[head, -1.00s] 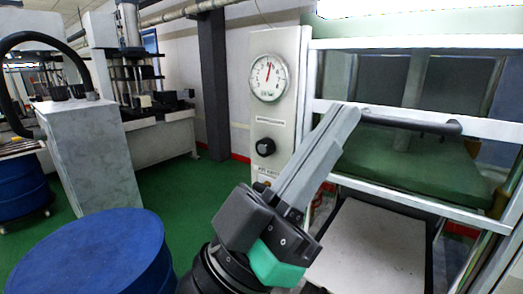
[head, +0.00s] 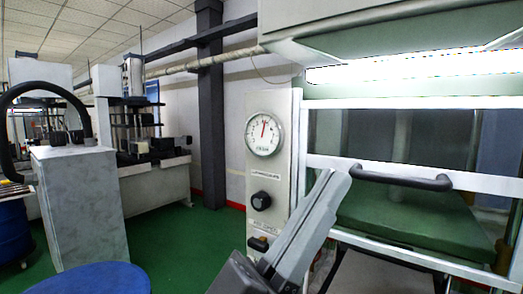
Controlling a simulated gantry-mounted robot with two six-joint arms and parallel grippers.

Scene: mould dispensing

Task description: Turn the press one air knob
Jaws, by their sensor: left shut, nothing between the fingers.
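The black air knob (head: 261,201) sits on the pale upright panel (head: 284,170) of the press, below a round white gauge (head: 264,135) with a red needle. A second dark knob or switch (head: 258,244) shows lower on the panel, partly beside my arm. My left gripper (head: 335,186) comes up from the bottom edge, its long grey fingers shut and empty. In the picture its fingertips lie to the right of the knob, apart from it, and overlap the press front. My right gripper is not in view.
A black handle bar (head: 402,178) runs across the white-framed press door on the right. A blue drum (head: 78,279) stands at the lower left. A grey cabinet (head: 80,205) and other machines stand behind. Green floor lies open between them.

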